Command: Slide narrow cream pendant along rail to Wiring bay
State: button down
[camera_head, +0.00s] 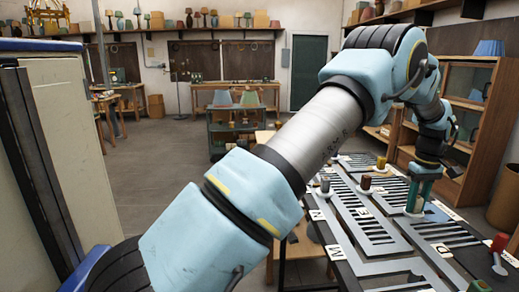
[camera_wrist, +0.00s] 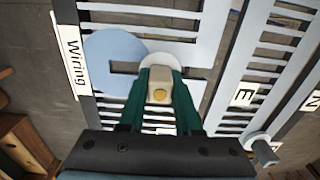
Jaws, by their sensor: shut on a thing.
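The narrow cream pendant (camera_wrist: 158,78) is between the green fingers of my gripper (camera_wrist: 160,95) in the wrist view. It has a round yellow-orange spot on top and a pale disc (camera_wrist: 158,59) at its far side. My gripper is shut on it, over the slotted rail panel. A Wiring label (camera_wrist: 72,62) stands at the left, with a round blue patch (camera_wrist: 112,52) beside it. The pale disc lies at the right edge of this patch and seems to overlap it slightly. In the head view my gripper (camera_head: 418,195) points down at the panel; the fingers hide most of the pendant.
Slotted grey rail panels (camera_head: 375,238) spread around my gripper. A red-topped piece (camera_head: 499,250), a dark red one (camera_head: 365,183) and a brown one (camera_head: 381,162) stand on them. A grey cylindrical piece (camera_wrist: 264,150) is at lower right in the wrist view. Wooden shelving (camera_head: 470,110) stands behind.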

jog(key=shift+w+d+p, duration=0.15)
jog(key=shift+d+p, duration=0.05)
jog(key=shift+d, duration=1.3)
jog(key=shift+w+d+p, duration=0.1)
jog(key=shift+d+p, duration=0.05)
jog(key=shift+d, duration=1.3)
jog(key=c, duration=0.5)
grip_release()
